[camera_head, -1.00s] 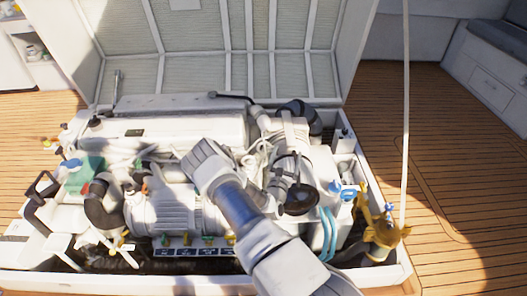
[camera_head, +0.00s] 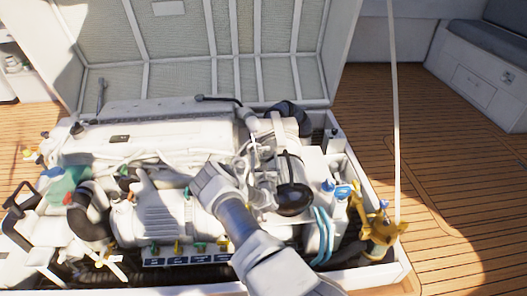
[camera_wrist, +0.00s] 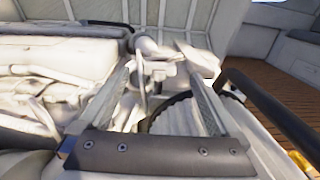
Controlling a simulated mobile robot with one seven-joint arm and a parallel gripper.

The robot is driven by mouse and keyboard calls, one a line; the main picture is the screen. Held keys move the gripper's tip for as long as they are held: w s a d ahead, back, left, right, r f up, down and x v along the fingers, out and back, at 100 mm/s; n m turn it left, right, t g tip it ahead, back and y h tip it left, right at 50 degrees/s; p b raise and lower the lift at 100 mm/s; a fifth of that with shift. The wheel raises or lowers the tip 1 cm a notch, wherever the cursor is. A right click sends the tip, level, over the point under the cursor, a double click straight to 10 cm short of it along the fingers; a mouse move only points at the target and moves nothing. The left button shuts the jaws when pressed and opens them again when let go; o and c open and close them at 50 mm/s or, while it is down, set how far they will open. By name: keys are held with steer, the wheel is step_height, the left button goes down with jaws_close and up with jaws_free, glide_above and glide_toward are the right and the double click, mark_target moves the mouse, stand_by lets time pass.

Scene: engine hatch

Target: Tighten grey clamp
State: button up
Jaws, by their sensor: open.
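My gripper (camera_wrist: 155,62) is open in the wrist view, its two long grey fingers spread and pointing away over the engine. A pale grey fitting (camera_wrist: 158,68) shows beyond and between the fingertips; I cannot tell whether it is the grey clamp or whether a finger touches it. A dark ribbed round part (camera_wrist: 172,112) lies below, between the fingers. In the head view my arm crosses the front of the engine (camera_head: 160,215), and its fingers are hard to make out among the pale hoses and pipes. The grey clamp is not clearly distinguishable there.
The raised hatch lid (camera_head: 220,75) stands behind the engine. A black round-ended part (camera_head: 294,199), blue hoses (camera_head: 322,235) and a yellow fitting (camera_head: 380,228) are at the right. A pale upright pole (camera_head: 396,110) stands beside the hatch. Wooden deck (camera_head: 460,200) is clear at right.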

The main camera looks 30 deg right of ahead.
mark_target(263, 148)
steer(key=b+x, duration=0.2)
steer(key=x, duration=0.4)
steer(key=shift+w+d, duration=0.15)
steer(key=shift+w, duration=0.1)
steer(key=c, duration=1.4)
steer(key=shift+o, duration=0.2)
